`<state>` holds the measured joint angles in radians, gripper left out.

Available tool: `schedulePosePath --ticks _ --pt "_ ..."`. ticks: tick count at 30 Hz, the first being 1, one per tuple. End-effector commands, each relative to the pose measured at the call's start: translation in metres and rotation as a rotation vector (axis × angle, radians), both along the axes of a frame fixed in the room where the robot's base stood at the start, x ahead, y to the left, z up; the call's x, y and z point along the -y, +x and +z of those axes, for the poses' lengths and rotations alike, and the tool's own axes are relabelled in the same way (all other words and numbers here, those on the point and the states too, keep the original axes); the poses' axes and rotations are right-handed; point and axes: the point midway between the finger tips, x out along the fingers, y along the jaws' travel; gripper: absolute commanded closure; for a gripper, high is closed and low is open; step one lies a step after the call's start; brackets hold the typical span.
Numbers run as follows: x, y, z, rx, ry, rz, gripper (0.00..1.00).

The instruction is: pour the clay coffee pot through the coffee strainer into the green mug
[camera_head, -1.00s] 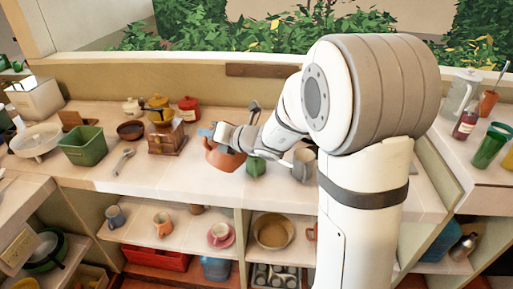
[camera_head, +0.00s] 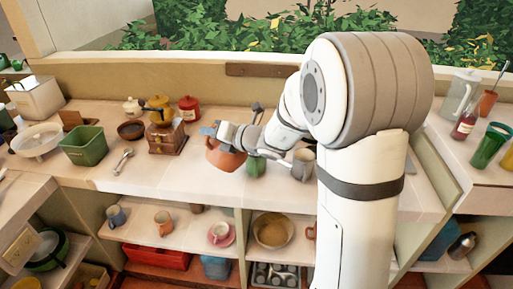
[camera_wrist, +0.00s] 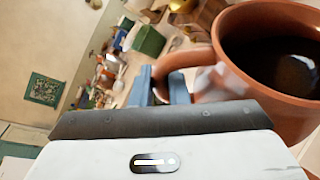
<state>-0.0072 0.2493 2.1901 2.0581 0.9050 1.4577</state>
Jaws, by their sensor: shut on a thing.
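My gripper (camera_head: 210,131) is shut on the handle of the clay coffee pot (camera_head: 226,160), above the counter. In the wrist view the two blue fingertips (camera_wrist: 160,84) close on the handle of the clay pot (camera_wrist: 222,62). Dark liquid shows inside the pot. The green mug (camera_head: 255,168) stands on the counter just right of the pot, its top partly hidden by the pot and my arm. I cannot clearly make out the coffee strainer; a pale shape by the mug's top is too small to tell.
A grey mug (camera_head: 303,165) stands right of the green mug. A wooden grinder (camera_head: 166,136), red jar (camera_head: 189,108), dark bowl (camera_head: 131,130), spoon (camera_head: 123,161) and green bin (camera_head: 84,145) are to the left. The counter's front middle is clear. Cups and a bowl (camera_head: 272,230) sit on the shelf below.

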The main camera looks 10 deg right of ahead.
Motion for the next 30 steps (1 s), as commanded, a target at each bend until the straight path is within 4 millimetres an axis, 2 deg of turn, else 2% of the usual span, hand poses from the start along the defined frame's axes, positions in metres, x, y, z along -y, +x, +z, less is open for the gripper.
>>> schedulePosePath --ticks 30 --pt "0.0039 0.0031 0.0065 -0.019 0.049 0.002 1.0"
